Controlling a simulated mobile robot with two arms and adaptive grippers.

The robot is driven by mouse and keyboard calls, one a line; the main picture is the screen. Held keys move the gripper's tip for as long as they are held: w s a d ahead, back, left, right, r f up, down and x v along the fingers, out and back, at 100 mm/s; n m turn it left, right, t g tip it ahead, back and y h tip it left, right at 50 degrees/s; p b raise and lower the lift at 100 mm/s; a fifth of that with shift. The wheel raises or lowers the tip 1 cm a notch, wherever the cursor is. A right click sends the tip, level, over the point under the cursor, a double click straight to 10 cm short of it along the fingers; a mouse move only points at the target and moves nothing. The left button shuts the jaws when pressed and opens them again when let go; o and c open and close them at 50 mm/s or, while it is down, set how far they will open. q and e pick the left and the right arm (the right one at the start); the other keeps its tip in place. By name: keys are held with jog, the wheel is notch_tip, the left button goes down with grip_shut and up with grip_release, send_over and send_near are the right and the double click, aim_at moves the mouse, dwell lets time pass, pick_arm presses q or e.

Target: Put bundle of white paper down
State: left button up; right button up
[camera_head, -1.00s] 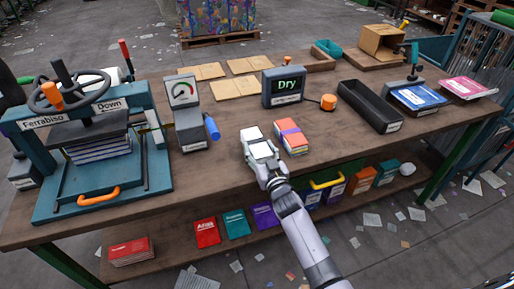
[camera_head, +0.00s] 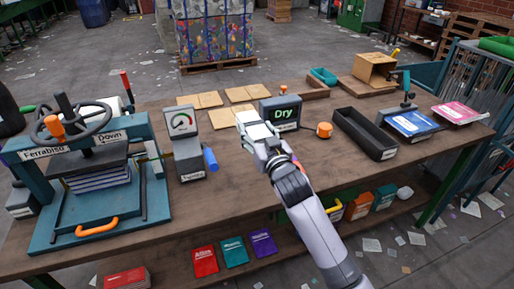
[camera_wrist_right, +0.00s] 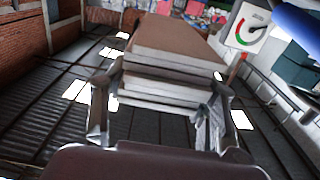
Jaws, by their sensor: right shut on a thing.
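My right gripper (camera_head: 262,134) reaches over the middle of the workbench in the head view. It is shut on the bundle of white paper (camera_head: 247,118), whose pale top shows between and beyond the fingers. In the right wrist view the bundle (camera_wrist_right: 170,75) is a stack of layers with pale edges and a brownish face, with a finger on each side. The bundle seems to be held above the bench, in front of the brown cardboard sheets and left of the "Dry" display. My left gripper is not in view.
A press (camera_head: 90,165) stands at the left, with a dial gauge (camera_head: 183,135) beside it. The "Dry" display (camera_head: 281,113), orange knob (camera_head: 324,130) and black tray (camera_head: 366,134) stand to the right. Brown cardboard sheets (camera_head: 200,100) lie behind. The front middle of the bench is clear.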

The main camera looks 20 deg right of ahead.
jog(key=shift+r, duration=0.75)
jog(key=s+f, duration=0.4)
jog(key=s, duration=1)
jog(key=s+a+f, duration=0.1)
jog(key=s+f, duration=0.4)
jog(key=s, duration=1)
jog(key=shift+h, duration=0.3)
jog(key=shift+d, duration=0.15)
